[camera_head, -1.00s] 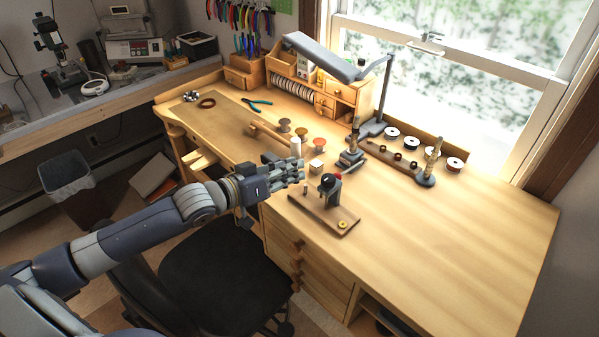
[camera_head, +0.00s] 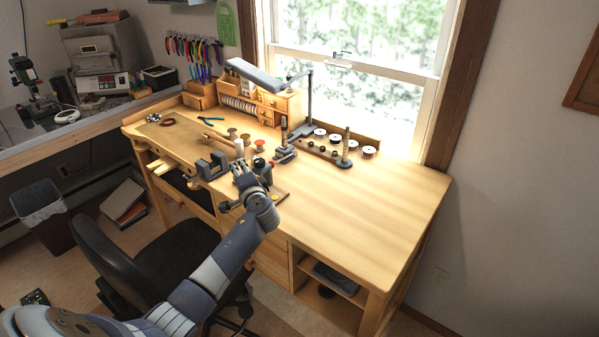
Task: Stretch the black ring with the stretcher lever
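Small dark rings sit on a wooden strip (camera_head: 322,150) behind; which one is the black ring is unclear. My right gripper is not in view.
A dark two-pronged piece (camera_head: 212,165) shows left of my gripper; I cannot tell what it is. The right half of the bench (camera_head: 370,205) is clear. A black chair (camera_head: 150,265) stands in front.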

